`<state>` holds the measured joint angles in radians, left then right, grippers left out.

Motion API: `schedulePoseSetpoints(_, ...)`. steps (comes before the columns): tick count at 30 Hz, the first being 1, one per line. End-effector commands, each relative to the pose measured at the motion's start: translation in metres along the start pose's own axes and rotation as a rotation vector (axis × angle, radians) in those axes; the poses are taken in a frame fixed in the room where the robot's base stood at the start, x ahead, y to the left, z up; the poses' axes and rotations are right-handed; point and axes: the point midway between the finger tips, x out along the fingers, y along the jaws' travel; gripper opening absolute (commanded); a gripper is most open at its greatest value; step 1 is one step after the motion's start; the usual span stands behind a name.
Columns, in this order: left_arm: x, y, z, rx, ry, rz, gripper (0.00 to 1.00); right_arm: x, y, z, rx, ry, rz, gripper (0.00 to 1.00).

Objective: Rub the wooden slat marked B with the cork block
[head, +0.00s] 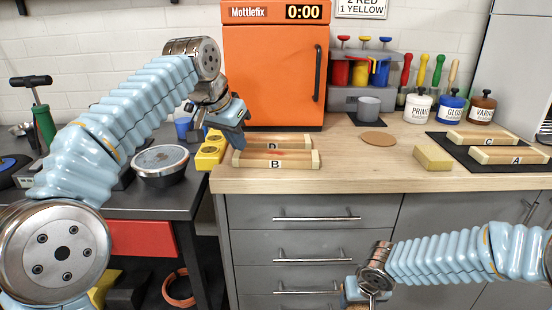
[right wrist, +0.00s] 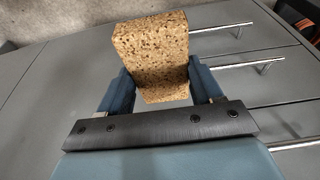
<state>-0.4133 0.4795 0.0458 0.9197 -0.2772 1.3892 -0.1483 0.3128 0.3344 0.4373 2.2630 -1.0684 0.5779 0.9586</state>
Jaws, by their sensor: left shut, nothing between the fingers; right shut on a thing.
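The wooden slat marked B (head: 290,160) lies flat near the front left edge of the wooden counter, in front of the slat marked D (head: 270,144). My left gripper (head: 239,138) is shut and empty, just above the left ends of these two slats; whether it touches them I cannot tell. My right gripper (right wrist: 158,85) is shut on the speckled brown cork block (right wrist: 150,50), which sticks out beyond the fingers. In the head view my right gripper (head: 362,292) is low, in front of the grey drawers, and the cork block is mostly hidden there.
A yellow block (head: 433,157) lies right of the middle of the counter (head: 365,180). Slats C (head: 480,136) and A (head: 508,155) lie on a dark mat at the right. A yellow level (head: 212,150) is beside my left gripper. Drawer handles (head: 318,218) stick out near my right arm.

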Motion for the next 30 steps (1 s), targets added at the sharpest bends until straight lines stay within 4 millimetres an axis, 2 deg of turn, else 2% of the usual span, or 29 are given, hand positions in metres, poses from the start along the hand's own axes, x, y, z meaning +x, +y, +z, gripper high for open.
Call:
schedulePoseSetpoints(18, 0.007, 0.0, 0.004, 0.0, 0.0, 0.0, 0.0, 0.006, 0.0, 0.002, 0.0, 0.0, 0.0, 0.41)
schedulePoseSetpoints(23, 0.001, 0.0, 0.0, 0.0, 0.0, 0.0, 0.0, 0.003, 0.0, 0.001, 0.0, 0.0, 0.0, 0.41)
schedulePoseSetpoints(30, -0.018, 0.0, -0.011, 0.0, 0.003, -0.001, 0.0, 0.0, 0.0, 0.0, 0.0, 0.0, 0.0, 0.41)
